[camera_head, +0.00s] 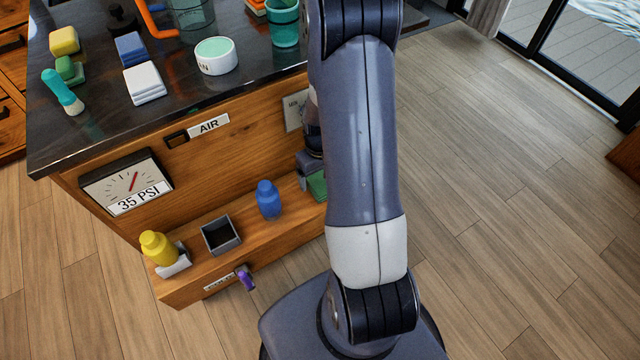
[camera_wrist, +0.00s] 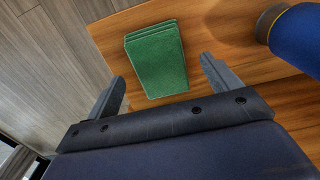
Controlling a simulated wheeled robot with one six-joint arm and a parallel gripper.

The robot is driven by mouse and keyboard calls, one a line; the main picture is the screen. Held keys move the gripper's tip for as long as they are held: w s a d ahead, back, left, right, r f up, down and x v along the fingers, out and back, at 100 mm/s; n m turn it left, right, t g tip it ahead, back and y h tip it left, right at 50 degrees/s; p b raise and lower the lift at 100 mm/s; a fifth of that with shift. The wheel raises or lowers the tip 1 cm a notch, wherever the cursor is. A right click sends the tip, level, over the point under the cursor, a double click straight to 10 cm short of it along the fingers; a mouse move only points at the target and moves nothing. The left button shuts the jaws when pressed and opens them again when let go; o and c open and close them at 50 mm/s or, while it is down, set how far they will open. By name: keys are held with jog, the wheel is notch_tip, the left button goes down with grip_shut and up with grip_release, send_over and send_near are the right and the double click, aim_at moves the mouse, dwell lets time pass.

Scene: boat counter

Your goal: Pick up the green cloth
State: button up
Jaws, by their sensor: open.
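The green cloth (camera_wrist: 158,62) lies folded flat on the wooden shelf, as the wrist view shows. It sits just beyond and between the two fingers of my gripper (camera_wrist: 165,88). The fingers are apart, with nothing visible held between them. In the head view, a strip of the green cloth (camera_head: 317,185) shows at the right part of the low shelf. My arm hides the rest of it there, and most of my gripper (camera_head: 310,172) too.
A blue bottle (camera_head: 268,199) stands on the shelf (camera_head: 195,262) left of the cloth; it also shows in the wrist view (camera_wrist: 297,38). A dark square bin (camera_head: 221,236) and a yellow bottle (camera_head: 158,248) are further left. The countertop (camera_head: 110,120) overhangs above, holding several items.

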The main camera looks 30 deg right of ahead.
notch_tip(320, 180, down, 2)
jog(key=shift+f, duration=0.1)
jog(key=shift+c, duration=0.6)
jog(key=c, duration=1)
jog(key=shift+o, duration=0.2)
notch_tip(320, 180, up, 28)
jog(key=p, duration=0.4)
